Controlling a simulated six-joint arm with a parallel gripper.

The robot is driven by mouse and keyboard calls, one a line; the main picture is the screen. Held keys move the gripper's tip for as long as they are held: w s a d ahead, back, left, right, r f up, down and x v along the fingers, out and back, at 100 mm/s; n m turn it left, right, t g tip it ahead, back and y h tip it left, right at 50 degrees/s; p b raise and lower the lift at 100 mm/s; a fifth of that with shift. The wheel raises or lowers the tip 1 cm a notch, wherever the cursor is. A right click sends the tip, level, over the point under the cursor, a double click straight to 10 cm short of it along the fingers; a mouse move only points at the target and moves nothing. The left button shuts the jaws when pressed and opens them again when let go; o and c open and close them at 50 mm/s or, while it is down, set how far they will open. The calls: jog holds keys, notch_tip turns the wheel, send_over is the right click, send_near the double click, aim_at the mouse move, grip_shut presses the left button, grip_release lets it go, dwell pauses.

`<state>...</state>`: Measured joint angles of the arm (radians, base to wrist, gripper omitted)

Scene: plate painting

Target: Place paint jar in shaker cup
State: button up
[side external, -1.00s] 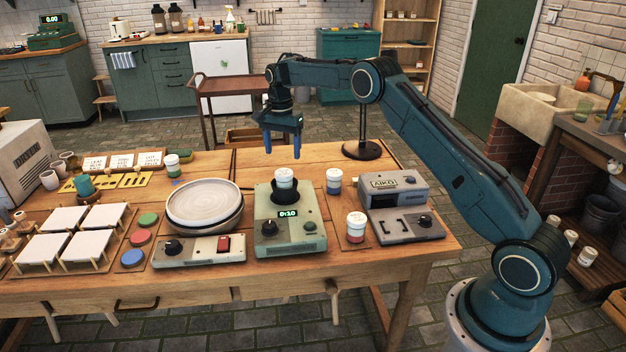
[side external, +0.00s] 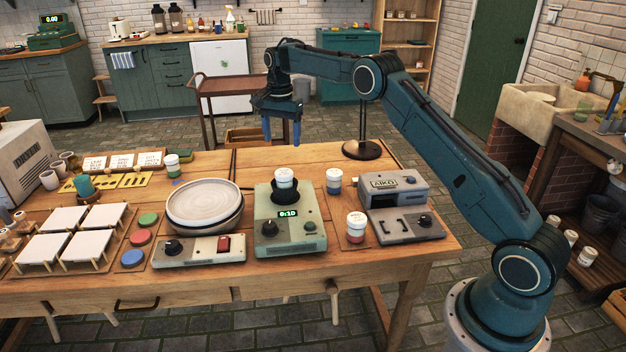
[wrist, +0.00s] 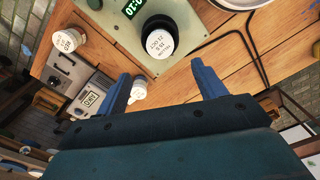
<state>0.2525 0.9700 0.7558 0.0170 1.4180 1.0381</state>
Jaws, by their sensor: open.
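A paint jar (side external: 286,175) with a white lid sits upright in the black shaker cup (side external: 286,194) on top of the green shaker machine (side external: 290,236). In the wrist view the jar's lettered lid (wrist: 158,46) shows from above, with the dark cup (wrist: 163,22) around it. My gripper (side external: 282,143) is open and empty, above and apart from the jar. Its two blue fingers also show spread apart in the wrist view (wrist: 162,88). How deep the jar sits in the cup is hidden.
Other jars stand nearby: a blue-banded one (side external: 333,182), an orange-red one (side external: 356,228) and a green one (side external: 172,166). A grey AIKO device (side external: 400,196) is right of the shaker; a round turntable (side external: 205,203) is left. The table behind the shaker is mostly clear.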

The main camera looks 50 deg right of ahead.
jog(key=s+a+r+n+t, duration=0.1)
jog(key=s+a+r+n, duration=0.35)
jog(key=s+r, duration=0.45)
jog(key=s+a+r+n+t, duration=0.25)
jog(key=s+a+r, duration=0.35)
jog(key=s+r, duration=0.3)
jog(key=s+a+f+n, duration=0.1)
jog(key=s+f+n, duration=0.1)
jog(key=s, duration=0.6)
jog(key=s+a+f+n+t, duration=0.1)
jog(key=s+a+f+n, duration=0.1)
jog(key=s, duration=0.7)
jog(key=s+a+f+n+t, duration=0.1)
jog(key=s+n, duration=0.3)
jog(key=s, duration=0.4)
jog(key=shift+s+a+f, duration=0.2)
jog(key=shift+a+f, duration=0.25)
jog(key=shift+a, duration=0.3)
jog(key=shift+c, duration=0.2)
